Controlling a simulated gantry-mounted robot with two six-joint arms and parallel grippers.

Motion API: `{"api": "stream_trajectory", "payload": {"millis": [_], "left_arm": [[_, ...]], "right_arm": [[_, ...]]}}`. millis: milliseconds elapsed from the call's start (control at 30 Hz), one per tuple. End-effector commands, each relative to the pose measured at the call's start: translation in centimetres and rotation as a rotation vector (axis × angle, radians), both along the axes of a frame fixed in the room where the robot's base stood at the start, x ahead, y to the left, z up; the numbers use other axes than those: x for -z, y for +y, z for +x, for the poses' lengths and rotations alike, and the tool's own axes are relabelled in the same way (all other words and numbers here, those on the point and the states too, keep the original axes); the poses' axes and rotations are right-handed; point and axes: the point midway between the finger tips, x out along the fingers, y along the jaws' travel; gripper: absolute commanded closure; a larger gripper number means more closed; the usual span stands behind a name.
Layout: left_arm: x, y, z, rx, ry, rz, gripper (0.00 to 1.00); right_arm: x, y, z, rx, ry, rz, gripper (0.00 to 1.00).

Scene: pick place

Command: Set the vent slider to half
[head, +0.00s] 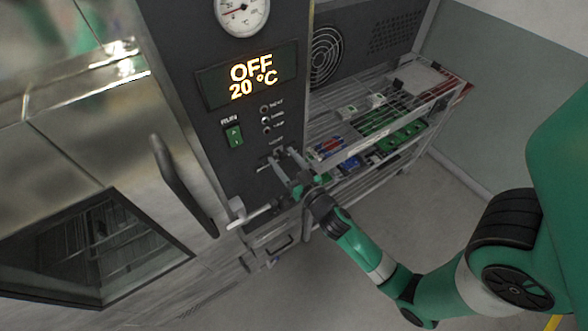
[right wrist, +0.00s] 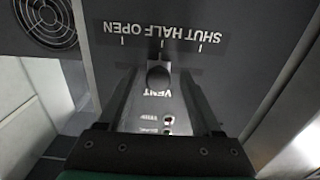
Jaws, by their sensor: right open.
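The vent slider's dark round knob (right wrist: 158,75) shows in the right wrist view, in line with or very near the middle tick, by HALF. Its printed scale (right wrist: 165,29) appears upside down, with SHUT at the right, HALF in the middle and OPEN at the left. My right gripper (right wrist: 157,73) is open, one finger on each side of the knob, with gaps visible. In the head view my right gripper (head: 283,160) is at the lower right of the control panel (head: 250,150) and hides most of the slider. My left gripper is not in view.
The display (head: 250,77) reads OFF and 20 °C. A green RUN switch (head: 234,137) and small indicators (head: 265,120) sit nearby. A long door handle (head: 183,185) and a pale lever (head: 256,215) stick out. A wire rack (head: 385,115) with parts stands to the right.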

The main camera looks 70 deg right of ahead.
Motion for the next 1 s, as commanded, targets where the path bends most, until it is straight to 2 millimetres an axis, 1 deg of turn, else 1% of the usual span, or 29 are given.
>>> {"api": "stream_trajectory", "payload": {"millis": [33,133,300,400,467,600,1000], "left_arm": [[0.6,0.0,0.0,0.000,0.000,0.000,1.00],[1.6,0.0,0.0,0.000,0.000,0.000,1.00],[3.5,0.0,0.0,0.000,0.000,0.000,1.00],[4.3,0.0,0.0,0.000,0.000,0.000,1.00],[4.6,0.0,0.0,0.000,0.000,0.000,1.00],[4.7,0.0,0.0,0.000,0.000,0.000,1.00],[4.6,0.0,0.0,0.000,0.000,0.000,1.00]], "right_arm": [[0.4,0.7,-0.7,-0.002,0.002,0.001,0.34],[0.7,2.2,-2.5,-0.003,0.002,0.001,0.34],[0.7,4.8,-5.6,-0.004,0.002,0.001,0.34],[0.6,5.9,-6.9,-0.005,0.002,0.001,0.34],[0.5,6.3,-7.4,-0.003,0.002,0.001,0.34],[0.1,6.7,-8.0,-0.001,0.000,0.000,0.34],[0.0,6.7,-8.0,0.000,0.000,0.000,0.34]]}}
